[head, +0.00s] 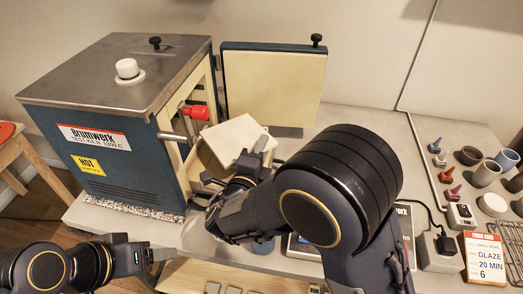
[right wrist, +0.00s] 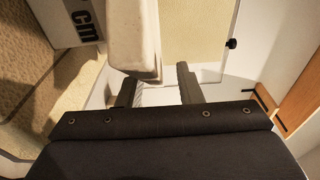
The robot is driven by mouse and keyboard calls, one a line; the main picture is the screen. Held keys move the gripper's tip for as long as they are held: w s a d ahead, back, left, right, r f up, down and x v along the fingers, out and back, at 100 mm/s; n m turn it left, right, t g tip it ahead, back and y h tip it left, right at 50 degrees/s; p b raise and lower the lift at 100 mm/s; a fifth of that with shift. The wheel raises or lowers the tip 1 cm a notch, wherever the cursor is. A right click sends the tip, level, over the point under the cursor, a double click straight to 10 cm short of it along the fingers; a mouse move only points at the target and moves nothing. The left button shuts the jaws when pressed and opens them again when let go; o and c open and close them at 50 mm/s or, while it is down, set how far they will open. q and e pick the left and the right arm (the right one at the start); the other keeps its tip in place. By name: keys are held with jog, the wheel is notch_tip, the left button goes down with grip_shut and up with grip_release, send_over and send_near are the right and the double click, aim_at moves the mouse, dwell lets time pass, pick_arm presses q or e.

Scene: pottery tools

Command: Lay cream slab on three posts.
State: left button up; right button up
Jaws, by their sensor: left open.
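The cream slab (head: 233,140) is at the open front of the kiln, a flat pale plate seen from above. It also shows in the right wrist view (right wrist: 132,35), its near end by the fingers. My right gripper (head: 250,165) is at the slab's near edge. Its fingers (right wrist: 158,90) stand apart, with a gap between the slab and the right-hand finger. The three posts cannot be made out; the slab and my right arm cover that area. My left gripper (head: 150,255) is open and empty at the lower left, away from the slab.
The blue kiln (head: 110,120) stands at the left, its cream-lined door (head: 270,85) swung open behind the slab.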

jog(key=b+v, duration=0.1)
jog(key=v, duration=1.1)
